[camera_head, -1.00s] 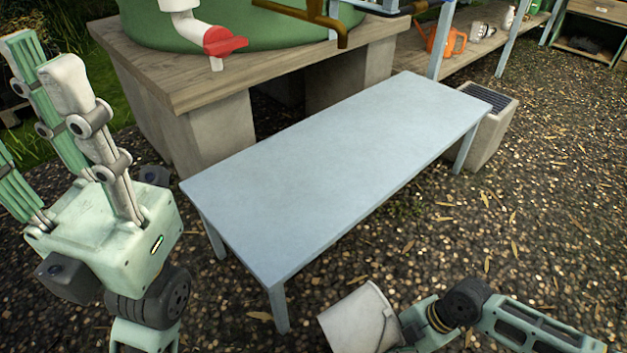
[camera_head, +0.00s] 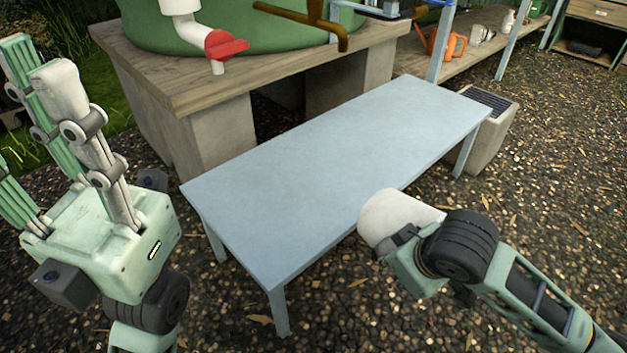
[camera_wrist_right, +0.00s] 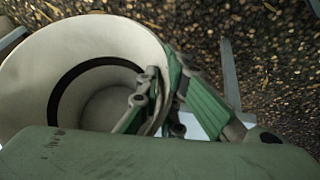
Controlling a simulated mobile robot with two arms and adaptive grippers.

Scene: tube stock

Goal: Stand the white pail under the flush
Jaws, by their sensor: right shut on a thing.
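The white pail (camera_head: 398,214) hangs at the front edge of the blue-grey table (camera_head: 290,170), partly hidden by my right gripper (camera_head: 400,243). In the right wrist view the pail (camera_wrist_right: 88,45) shows its open, empty inside with a dark ring. My right gripper (camera_wrist_right: 160,98) is shut on its rim, one finger inside and another outside. I cannot tell which is the flush. My left gripper (camera_head: 32,85) is raised, open and empty.
The table top is bare. Behind it a green tank (camera_head: 280,25) stands on a wooden platform (camera_head: 180,85) with concrete blocks. A concrete box (camera_head: 490,135) stands at the table's right end. Shelves (camera_head: 405,60) with an orange can (camera_head: 440,42) are at the back right.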

